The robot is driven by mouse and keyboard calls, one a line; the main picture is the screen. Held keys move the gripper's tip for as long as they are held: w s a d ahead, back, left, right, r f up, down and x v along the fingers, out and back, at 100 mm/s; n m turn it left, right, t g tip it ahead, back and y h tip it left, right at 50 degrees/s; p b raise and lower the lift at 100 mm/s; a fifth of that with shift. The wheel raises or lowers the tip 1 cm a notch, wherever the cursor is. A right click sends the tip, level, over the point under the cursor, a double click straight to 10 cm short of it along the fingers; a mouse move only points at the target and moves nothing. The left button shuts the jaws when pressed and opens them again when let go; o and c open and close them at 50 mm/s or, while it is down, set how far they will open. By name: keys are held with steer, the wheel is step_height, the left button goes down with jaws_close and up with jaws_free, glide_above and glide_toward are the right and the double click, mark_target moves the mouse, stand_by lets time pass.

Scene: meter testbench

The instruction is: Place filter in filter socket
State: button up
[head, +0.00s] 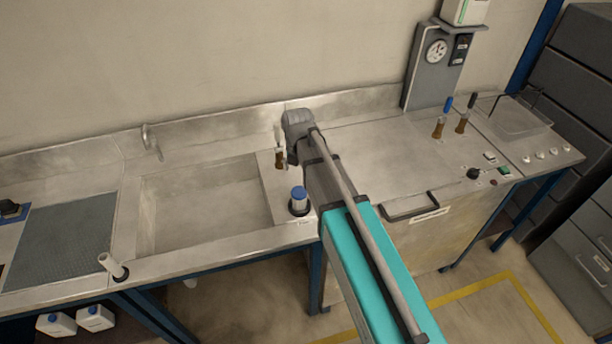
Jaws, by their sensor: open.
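I cannot tell for sure which holder is the filter socket. My arm reaches from the lower right, and its grey end is above the counter, behind and close to the blue-topped cylinder. My gripper's fingers cannot be made out; the arm hides them.
The sink basin (195,215) is empty, with a tap (150,140) behind it. A white-handled valve (279,145) stands beside my arm's end. The metal top (370,150) is mostly clear.

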steer(key=shift+s+d+m, duration=0.35)
steer(key=shift+d+m, duration=0.45)
steer(key=shift+m, duration=0.3)
steer(key=s+d+m, duration=0.6)
steer(key=d+m, duration=0.2)
steer(key=m, duration=0.6)
steer(key=s+d+m, duration=0.6)
steer(key=d+m, duration=0.2)
steer(key=m, duration=0.7)
steer(key=shift+s+d, duration=0.15)
steer(key=shift+d, duration=0.15)
steer(key=shift+d, duration=0.1)
